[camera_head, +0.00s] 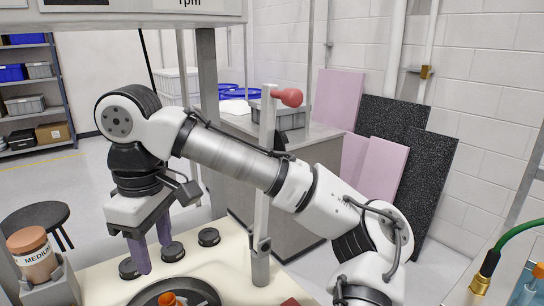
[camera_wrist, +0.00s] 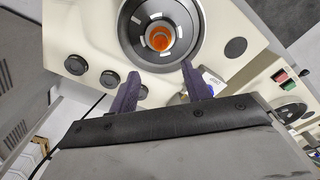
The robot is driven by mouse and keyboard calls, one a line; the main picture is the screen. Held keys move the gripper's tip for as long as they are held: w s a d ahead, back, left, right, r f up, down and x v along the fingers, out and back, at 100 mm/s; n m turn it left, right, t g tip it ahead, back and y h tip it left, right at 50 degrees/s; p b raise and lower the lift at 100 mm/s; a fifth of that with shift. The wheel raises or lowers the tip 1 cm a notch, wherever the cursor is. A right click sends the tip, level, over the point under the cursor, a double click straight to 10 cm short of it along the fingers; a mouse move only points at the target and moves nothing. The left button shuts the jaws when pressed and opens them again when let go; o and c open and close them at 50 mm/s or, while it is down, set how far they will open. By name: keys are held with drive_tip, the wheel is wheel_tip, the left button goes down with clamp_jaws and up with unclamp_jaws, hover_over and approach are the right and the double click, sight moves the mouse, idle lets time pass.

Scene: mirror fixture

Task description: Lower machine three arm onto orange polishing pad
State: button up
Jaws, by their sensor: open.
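My gripper (camera_head: 152,254) is open and empty, fingers pointing down above the cream machine top, beside black knobs. In the wrist view its two fingers (camera_wrist: 160,70) are spread apart just below a dark round bowl. An orange piece (camera_head: 168,299), probably the polishing pad, sits in the middle of this bowl and shows clearly in the wrist view (camera_wrist: 161,38). No machine number is readable.
A jar marked MEDIUM (camera_head: 33,255) stands in a grey holder at left. Black knobs (camera_head: 209,237) line the machine top. A green hose with brass fitting (camera_head: 484,280) is at right. Another machine with red and green buttons (camera_wrist: 280,75) shows in the wrist view.

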drive_tip(key=w+d+r+m+t+y, duration=0.2)
drive_tip(key=w+d+r+t+y, duration=0.1)
drive_tip(key=d+r+y, duration=0.35)
drive_tip(key=m+t+y, duration=0.4)
drive_tip(key=m+t, duration=0.2)
drive_tip(key=t, duration=0.5)
approach(284, 96)
drive_tip(key=p+x, duration=0.1)
drive_tip(key=x, duration=0.2)
drive_tip(key=p+x, duration=0.1)
drive_tip(key=x, duration=0.3)
drive_tip(key=d+p+x, duration=0.1)
drive_tip(key=x, duration=0.3)
drive_tip(key=shift+w+a+f+p, duration=0.2)
drive_tip(key=shift+w+p, duration=0.15)
drive_tip(key=shift+w, duration=0.25)
drive_tip(key=shift+d, duration=0.1)
